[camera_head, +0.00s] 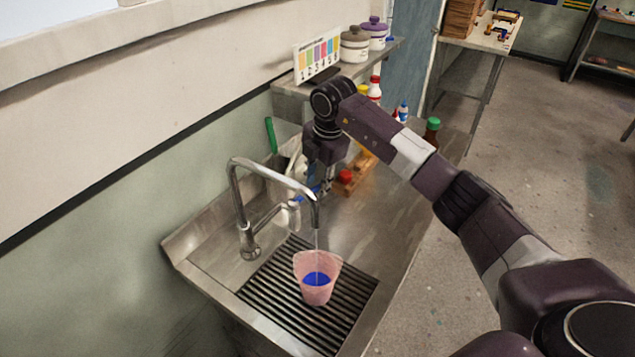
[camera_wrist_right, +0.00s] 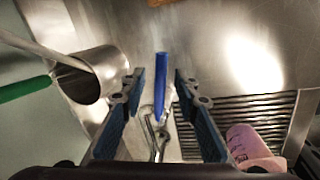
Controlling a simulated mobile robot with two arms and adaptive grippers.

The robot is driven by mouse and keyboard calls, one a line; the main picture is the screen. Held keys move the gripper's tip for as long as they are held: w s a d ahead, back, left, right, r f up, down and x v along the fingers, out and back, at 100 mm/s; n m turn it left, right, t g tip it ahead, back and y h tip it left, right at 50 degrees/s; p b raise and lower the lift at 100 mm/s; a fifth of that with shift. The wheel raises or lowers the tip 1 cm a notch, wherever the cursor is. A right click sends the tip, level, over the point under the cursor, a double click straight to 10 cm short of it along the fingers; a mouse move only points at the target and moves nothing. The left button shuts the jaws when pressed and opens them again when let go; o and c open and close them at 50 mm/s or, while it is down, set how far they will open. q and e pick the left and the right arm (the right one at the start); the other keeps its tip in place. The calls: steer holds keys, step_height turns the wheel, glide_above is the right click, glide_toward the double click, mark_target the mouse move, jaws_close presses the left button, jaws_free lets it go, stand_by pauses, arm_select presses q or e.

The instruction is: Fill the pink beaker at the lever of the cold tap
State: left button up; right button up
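The pink beaker (camera_head: 305,264) stands upright on the black slatted drain grid under the tap's spout (camera_head: 316,205). A thin stream of water runs from the spout into it, and blue liquid (camera_head: 317,279) shows inside. The beaker also shows at the lower right in the right wrist view (camera_wrist_right: 250,150). My right gripper (camera_head: 324,188) is behind the spout, pointing down. In the right wrist view my right gripper (camera_wrist_right: 158,78) is open, with the blue lever (camera_wrist_right: 160,88) between its fingers and gaps on both sides. My left gripper is not in view.
A metal pot (camera_wrist_right: 92,80) with a green-handled tool (camera_head: 270,134) stands beside the tap. A wooden rack (camera_head: 356,172) and bottles (camera_head: 374,88) stand behind my gripper. A shelf above holds a colour chart (camera_head: 317,58) and jars. The steel counter's (camera_head: 378,215) right part is clear.

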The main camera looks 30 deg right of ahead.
step_height(320, 180, up, 12)
steer(key=s, duration=0.2)
steer(key=shift+d+f, duration=0.15)
steer(key=shift+d, duration=0.15)
steer(key=shift+s+a, duration=0.1)
steer(key=shift+a, duration=0.05)
stand_by(6.7)
